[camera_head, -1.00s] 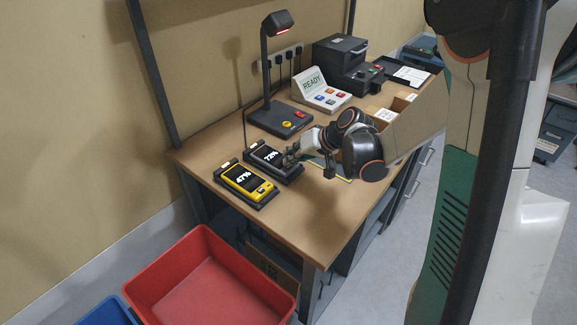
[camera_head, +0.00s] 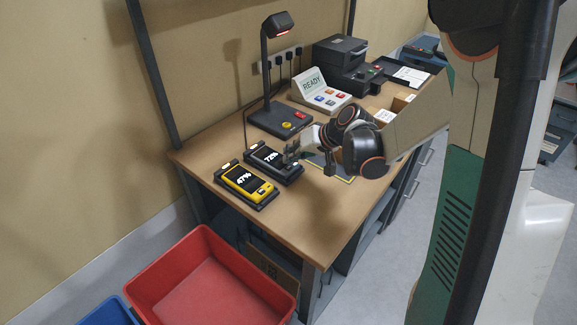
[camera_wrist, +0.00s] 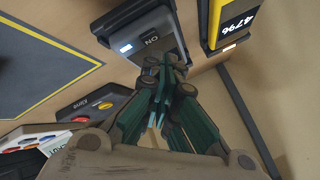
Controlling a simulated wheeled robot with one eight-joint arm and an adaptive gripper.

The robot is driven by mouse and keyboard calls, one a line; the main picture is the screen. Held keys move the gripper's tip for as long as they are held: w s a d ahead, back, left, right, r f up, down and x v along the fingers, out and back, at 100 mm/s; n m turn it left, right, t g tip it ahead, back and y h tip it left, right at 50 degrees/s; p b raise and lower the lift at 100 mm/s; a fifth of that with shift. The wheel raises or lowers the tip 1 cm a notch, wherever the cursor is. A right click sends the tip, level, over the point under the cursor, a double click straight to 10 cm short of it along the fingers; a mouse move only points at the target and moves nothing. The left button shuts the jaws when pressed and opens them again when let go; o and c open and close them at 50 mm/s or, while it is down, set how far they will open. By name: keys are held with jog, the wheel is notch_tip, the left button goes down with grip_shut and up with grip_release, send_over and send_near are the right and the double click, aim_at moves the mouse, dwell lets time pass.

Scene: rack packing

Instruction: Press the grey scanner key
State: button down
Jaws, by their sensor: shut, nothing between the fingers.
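The grey scanner (camera_head: 262,153) lies in a dark cradle on the bench, with a screen reading 72 and something partly covered after it. In the wrist view the grey scanner (camera_wrist: 150,42) is just beyond my fingertips, with letters like "NO" on its face and a small white light at its edge. My gripper (camera_head: 290,158) is shut and empty, low over the scanner's near right end. In the wrist view my gripper (camera_wrist: 163,68) overlaps the scanner's lower part and hides its key area; I cannot tell whether it touches.
Behind are a lamp stand (camera_head: 284,121) with red and yellow buttons, a READY panel (camera_head: 313,84) and a printer (camera_head: 341,62). A red bin (camera_head: 165,262) stands on the floor in front.

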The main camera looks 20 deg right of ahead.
aim_at(291, 167)
notch_tip(291, 167, up, 6)
jog(key=p, duration=0.3)
jog(key=shift+f+p, duration=0.2)
jog(key=shift+p, duration=0.15)
dwell(0.9)
